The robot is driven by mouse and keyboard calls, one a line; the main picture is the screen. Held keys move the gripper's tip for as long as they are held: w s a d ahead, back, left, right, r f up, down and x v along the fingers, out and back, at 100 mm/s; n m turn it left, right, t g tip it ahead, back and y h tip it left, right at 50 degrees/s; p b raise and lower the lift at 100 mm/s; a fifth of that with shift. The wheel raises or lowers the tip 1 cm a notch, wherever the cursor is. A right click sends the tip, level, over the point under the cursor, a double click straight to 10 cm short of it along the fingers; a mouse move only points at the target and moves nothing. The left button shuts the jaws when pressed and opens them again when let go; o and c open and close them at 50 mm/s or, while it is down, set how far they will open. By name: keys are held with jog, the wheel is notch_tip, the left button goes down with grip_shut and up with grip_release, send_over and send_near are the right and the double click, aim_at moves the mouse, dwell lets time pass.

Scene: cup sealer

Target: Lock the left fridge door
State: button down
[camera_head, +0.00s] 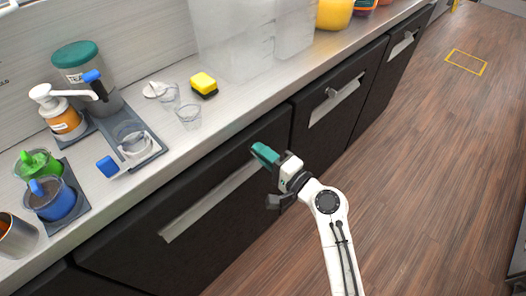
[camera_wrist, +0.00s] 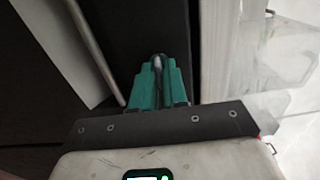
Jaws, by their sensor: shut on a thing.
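The left fridge door (camera_head: 225,238) is a dark panel under the steel counter, with a long pale handle strip (camera_head: 205,205) across it. It looks shut. My gripper (camera_head: 258,150) is at the door's upper right part, just below the counter edge, with its green fingers against the door front. In the wrist view, the green fingers (camera_wrist: 158,66) are closed together on a small grey metal piece (camera_wrist: 158,61), which looks like the door's lock. Most of that piece is hidden between the fingertips, so its turn angle cannot be told.
A second dark door to the right has a grey knob (camera_head: 331,92) and a pale handle. The counter (camera_head: 225,115) holds clear cups, a yellow sponge (camera_head: 203,84), a pump bottle (camera_head: 62,118) and large clear containers. The wooden floor (camera_head: 425,180) is open to the right.

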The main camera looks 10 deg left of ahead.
jog(key=shift+d, duration=0.1)
jog(key=c, duration=1.3)
grip_release()
jog(key=v, duration=1)
jog(key=shift+s+d+b, duration=0.25)
jog(key=shift+d+b, duration=0.05)
jog(key=shift+b, duration=0.1)
jog(key=shift+f, duration=0.15)
